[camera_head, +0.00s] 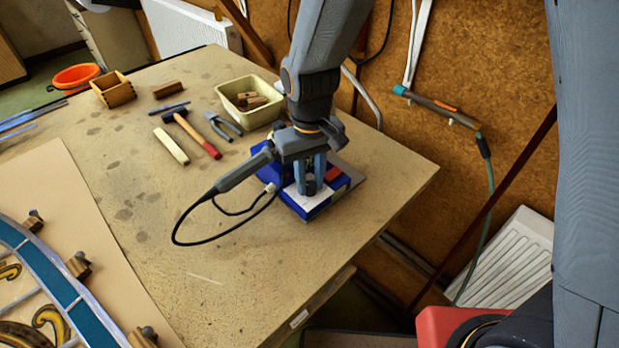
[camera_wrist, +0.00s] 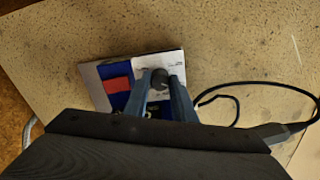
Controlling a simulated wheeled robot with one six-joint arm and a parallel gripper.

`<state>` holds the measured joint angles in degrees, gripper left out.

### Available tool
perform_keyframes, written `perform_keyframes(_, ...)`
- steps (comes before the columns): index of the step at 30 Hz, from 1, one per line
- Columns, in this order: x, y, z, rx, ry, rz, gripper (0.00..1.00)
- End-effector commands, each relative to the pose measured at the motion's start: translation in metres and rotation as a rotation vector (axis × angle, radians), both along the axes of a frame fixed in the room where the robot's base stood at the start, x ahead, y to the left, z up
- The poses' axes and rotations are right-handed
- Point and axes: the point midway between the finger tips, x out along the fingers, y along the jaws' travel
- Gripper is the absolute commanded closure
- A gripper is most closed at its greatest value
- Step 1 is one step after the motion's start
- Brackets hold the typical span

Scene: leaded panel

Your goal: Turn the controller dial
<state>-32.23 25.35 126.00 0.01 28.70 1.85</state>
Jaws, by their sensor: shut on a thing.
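The controller (camera_head: 311,204) is a blue box with a white face and a red patch, on the workbench near its right edge. In the wrist view the controller (camera_wrist: 173,66) lies beyond my fingers, with its red patch on the left. The dial (camera_wrist: 159,78) is a small dark knob on the white face. My gripper (camera_head: 311,186) points down over the controller. In the wrist view my gripper (camera_wrist: 160,88) has its two blue-grey fingers on either side of the dial, shut on it. Part of the controller's face is hidden by the fingers.
A hammer (camera_head: 190,132), pliers (camera_head: 220,124) and a cream tub (camera_head: 251,101) with wooden pieces lie behind and left of the controller. A leaded panel (camera_head: 62,287) rests on a board at front left. A black cable (camera_head: 177,228) loops over the bench. The bench's middle is clear.

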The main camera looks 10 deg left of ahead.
Motion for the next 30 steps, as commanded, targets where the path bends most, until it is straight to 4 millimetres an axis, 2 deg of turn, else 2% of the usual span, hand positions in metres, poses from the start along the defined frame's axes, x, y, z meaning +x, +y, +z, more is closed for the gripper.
perform_keyframes(14,0.0021,0.0009,0.0011,0.003,-0.005,-0.013,0.99)
perform_keyframes(15,0.0021,0.0009,0.0011,0.003,-0.005,-0.012,0.71)
perform_keyframes(18,0.0017,0.0007,0.0009,0.002,-0.003,-0.012,0.58)
perform_keyframes(26,0.0008,0.0007,0.0007,0.001,-0.002,-0.011,0.58)
perform_keyframes(30,0.0013,0.0009,0.0067,0.002,-0.003,-0.011,0.58)
